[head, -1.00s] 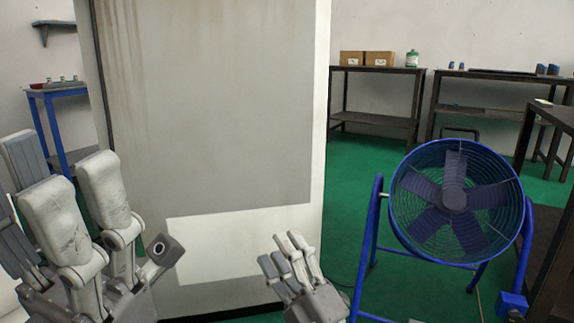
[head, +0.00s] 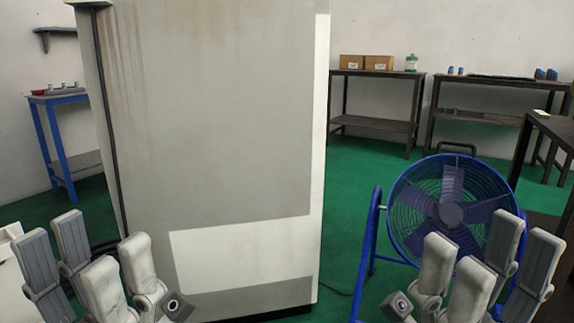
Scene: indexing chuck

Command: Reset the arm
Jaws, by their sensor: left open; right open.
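My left gripper (head: 98,262) is at the lower left of the head view, its fingers pointing up and spread open with nothing between them. My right gripper (head: 482,262) is at the lower right, also open and empty, its fingers pointing up in front of the fan's lower part. Both palms and wrists are cut off or hidden at the bottom edge. No indexing chuck shows in the view.
A large grey-white cabinet (head: 215,120) stands straight ahead between my grippers. A blue fan (head: 452,205) stands at the right. A blue table (head: 62,150) is at the far left, and dark benches (head: 375,122) line the back wall. Green floor (head: 345,215) is clear between cabinet and fan.

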